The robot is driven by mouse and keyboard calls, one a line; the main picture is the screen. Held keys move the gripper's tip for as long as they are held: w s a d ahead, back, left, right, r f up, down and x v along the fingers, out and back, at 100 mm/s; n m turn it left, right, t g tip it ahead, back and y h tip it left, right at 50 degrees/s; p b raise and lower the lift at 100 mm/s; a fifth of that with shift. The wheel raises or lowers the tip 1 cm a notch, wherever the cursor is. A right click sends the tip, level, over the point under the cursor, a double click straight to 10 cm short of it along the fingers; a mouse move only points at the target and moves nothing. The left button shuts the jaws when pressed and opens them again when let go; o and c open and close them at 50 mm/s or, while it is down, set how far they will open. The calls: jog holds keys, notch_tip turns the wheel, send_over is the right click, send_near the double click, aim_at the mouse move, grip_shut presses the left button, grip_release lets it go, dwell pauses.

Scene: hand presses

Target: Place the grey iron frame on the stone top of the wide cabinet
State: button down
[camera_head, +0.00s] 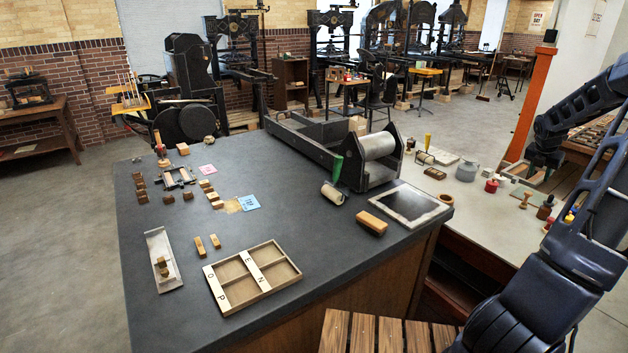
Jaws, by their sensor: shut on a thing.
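My gripper (544,158) is at the right, over the pale counter, pointing down. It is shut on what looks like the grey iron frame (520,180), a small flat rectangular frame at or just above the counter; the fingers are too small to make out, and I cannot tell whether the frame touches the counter. The wide cabinet's dark stone top (300,210) fills the middle of the view, to the left of my gripper.
On the stone top are a divided wooden tray (212,282), a pale-rimmed flat plate (440,211), a wooden block (371,223), a roller press (378,146) and several small blocks. An orange post (533,95) stands near my gripper. Bottles and jars crowd the pale counter (470,215).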

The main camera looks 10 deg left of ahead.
notch_tip(320, 180, up, 16)
jog(key=w+a+n+y, duration=0.1)
jog(key=w+a+n, duration=0.1)
jog(key=a, duration=0.7)
jog(key=w+a+n, duration=0.2)
jog(key=a, duration=0.8)
jog(key=n+y, duration=0.5)
jog(key=n, duration=0.8)
send_over(326, 221)
jog(key=s, duration=0.1)
jog(key=f, duration=2)
jog(key=d+f, duration=0.1)
jog(key=f, duration=1)
jog(key=c, duration=0.9)
grip_release()
